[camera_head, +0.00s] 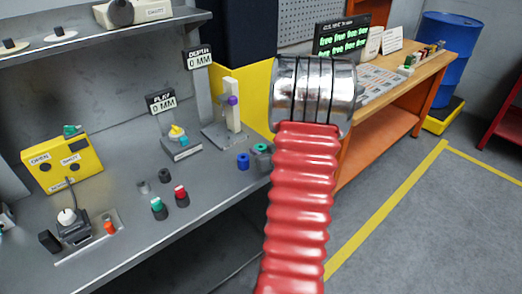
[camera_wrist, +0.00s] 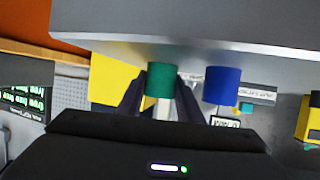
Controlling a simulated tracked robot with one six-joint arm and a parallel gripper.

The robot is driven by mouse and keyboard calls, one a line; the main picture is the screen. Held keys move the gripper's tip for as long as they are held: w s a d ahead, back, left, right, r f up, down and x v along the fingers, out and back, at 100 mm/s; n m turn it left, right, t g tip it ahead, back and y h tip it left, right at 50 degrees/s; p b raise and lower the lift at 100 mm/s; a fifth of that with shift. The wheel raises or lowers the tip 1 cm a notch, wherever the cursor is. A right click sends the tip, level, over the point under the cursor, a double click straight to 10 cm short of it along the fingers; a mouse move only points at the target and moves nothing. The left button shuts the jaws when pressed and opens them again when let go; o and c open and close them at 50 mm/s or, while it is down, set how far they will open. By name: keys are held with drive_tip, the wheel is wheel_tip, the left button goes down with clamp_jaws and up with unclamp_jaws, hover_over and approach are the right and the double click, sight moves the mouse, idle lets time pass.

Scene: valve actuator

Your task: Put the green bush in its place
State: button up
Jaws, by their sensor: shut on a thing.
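The green bush (camera_wrist: 161,80) is a short teal-green cylinder in the wrist view. It sits between the two dark fingers of my gripper (camera_wrist: 160,92), which is shut on it. In the head view the green bush (camera_head: 262,149) shows at the bench's right end, left of my red arm, and my gripper is hidden there. A blue bush (camera_wrist: 222,85) stands close beside it, apart from the fingers; it also shows in the head view (camera_head: 243,161). I cannot tell whether the green bush touches the bench.
PLAY (camera_head: 161,102) and DEPTH (camera_head: 199,57) signs read 0 MM.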

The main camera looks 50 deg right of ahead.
drive_tip(key=shift+f, duration=0.15)
drive_tip(key=o, duration=1.1)
drive_tip(key=shift+o, duration=0.2)
drive_tip(key=v, duration=1.3)
drive_tip(key=shift+s+r, duration=0.2)
drive_tip(key=shift+s, duration=0.2)
drive_tip(key=shift+w, duration=0.1)
